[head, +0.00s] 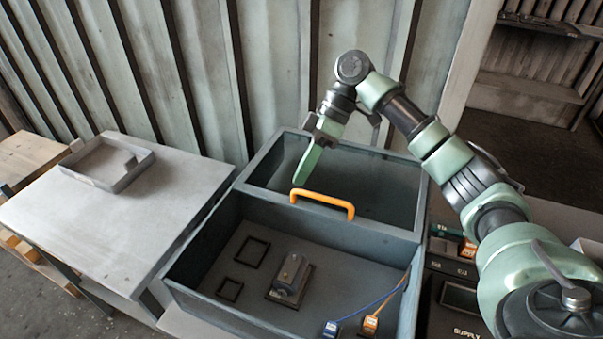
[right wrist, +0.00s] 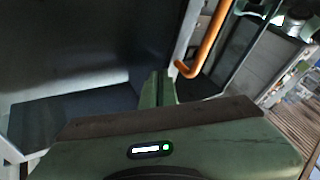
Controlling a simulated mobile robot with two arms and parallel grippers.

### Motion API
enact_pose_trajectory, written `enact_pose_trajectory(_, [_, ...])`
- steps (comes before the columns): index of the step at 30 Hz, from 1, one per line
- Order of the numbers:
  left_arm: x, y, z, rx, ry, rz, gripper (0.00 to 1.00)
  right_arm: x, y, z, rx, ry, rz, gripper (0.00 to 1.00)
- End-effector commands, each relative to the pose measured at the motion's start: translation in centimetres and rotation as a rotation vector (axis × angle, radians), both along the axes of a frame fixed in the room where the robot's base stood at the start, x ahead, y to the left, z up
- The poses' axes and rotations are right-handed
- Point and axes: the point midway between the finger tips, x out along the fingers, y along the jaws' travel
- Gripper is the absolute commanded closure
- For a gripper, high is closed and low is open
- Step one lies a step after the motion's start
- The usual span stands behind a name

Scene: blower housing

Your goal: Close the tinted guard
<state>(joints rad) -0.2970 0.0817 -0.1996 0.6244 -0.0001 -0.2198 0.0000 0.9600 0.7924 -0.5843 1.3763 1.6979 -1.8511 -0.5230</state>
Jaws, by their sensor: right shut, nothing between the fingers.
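The blower housing is a grey open-topped box (head: 190,262). Its tinted guard (head: 385,200) is a dark see-through panel over the back part, and the front part is uncovered. An orange handle (head: 322,203) is fixed at the guard's front edge; it also shows in the right wrist view (right wrist: 210,42). My right gripper (head: 303,178) is shut and empty, its green fingers pointing down just behind the handle's left end. In the right wrist view the fingers (right wrist: 156,88) end left of the handle, apparently without gripping it. My left gripper is not in view.
Inside the box lie a small grey motor block (head: 290,278), square frames (head: 252,252) and blue and orange connectors (head: 370,324) with cables. A table with a shallow tray (head: 107,163) stands left. A supply unit (head: 450,265) stands right. A ribbed wall is behind.

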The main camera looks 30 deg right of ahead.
Motion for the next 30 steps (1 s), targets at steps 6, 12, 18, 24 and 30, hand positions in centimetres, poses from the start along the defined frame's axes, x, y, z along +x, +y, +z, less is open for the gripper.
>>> enact_pose_trajectory(6, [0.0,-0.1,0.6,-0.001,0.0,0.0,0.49,-1.3,1.0,0.0,0.001,0.001,0.0,1.0])
enact_pose_trajectory(12, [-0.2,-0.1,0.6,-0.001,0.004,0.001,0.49,-1.4,1.1,0.0,0.001,0.0,0.0,1.0])
enact_pose_trajectory(18, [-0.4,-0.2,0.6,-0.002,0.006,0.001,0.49,-1.4,1.2,0.0,0.001,0.001,0.0,1.0])
enact_pose_trajectory(24, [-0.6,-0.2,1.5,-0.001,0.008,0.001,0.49,-2.4,2.2,0.2,0.0,0.002,0.004,1.0])
enact_pose_trajectory(30, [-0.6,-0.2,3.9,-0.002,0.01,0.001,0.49,-5.4,5.6,0.6,0.001,0.003,0.007,1.0])
